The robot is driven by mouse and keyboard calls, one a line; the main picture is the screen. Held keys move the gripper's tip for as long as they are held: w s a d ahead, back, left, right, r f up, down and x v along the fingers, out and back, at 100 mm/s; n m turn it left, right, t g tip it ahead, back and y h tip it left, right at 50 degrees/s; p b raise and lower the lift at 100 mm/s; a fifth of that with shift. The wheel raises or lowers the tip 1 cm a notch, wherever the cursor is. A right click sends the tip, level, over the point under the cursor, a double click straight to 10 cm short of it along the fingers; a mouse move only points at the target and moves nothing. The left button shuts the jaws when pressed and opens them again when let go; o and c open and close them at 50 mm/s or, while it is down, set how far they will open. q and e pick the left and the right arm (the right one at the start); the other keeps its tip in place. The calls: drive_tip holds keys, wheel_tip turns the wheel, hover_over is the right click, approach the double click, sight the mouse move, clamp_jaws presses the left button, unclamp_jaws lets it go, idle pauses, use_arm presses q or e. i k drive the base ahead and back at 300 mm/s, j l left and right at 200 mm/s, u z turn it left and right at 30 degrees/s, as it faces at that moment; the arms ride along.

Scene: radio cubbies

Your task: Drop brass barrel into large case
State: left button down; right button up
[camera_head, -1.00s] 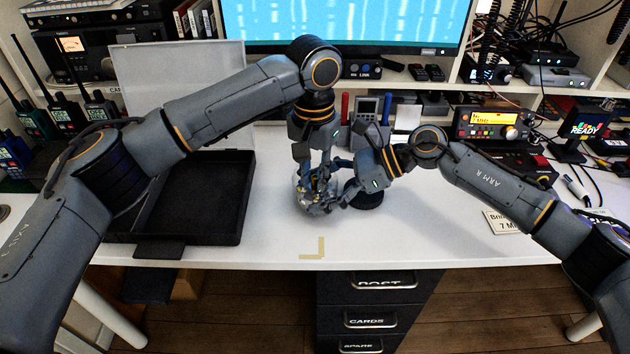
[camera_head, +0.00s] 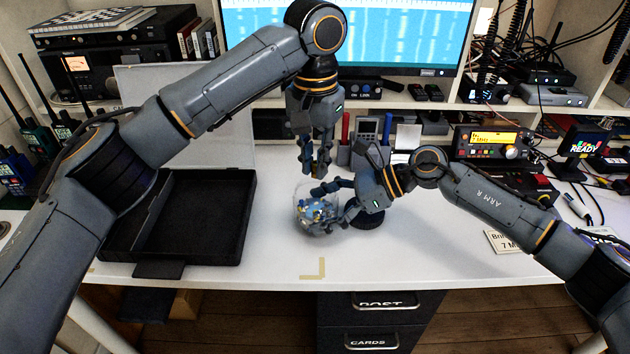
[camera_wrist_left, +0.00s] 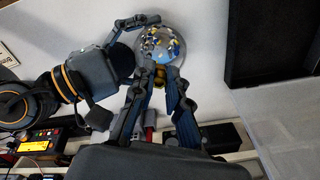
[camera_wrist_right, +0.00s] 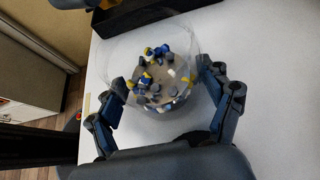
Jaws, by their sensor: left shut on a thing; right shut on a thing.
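My left gripper (camera_head: 316,170) points down above the clear bowl (camera_head: 302,207), its fingers apart from it. In the left wrist view it is shut on a small brass-yellow piece (camera_wrist_left: 160,74), apparently the brass barrel, mostly hidden between the fingertips. My right gripper (camera_head: 330,208) is shut on the clear bowl, with one finger on either side, as the right wrist view also shows. Small blue, yellow and grey pieces lie in the bowl (camera_wrist_right: 150,108). The large black case (camera_head: 243,215) lies open at the left of the desk, its pale lid raised behind; its visible floor looks empty.
A dark round base (camera_head: 367,220) stands beside the right gripper. A pen holder and meter (camera_head: 366,130) stand behind the grippers. Radios line the left and right sides. The white desk between case and bowl is clear.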

sight(176, 215)
drive_tip(key=k, duration=1)
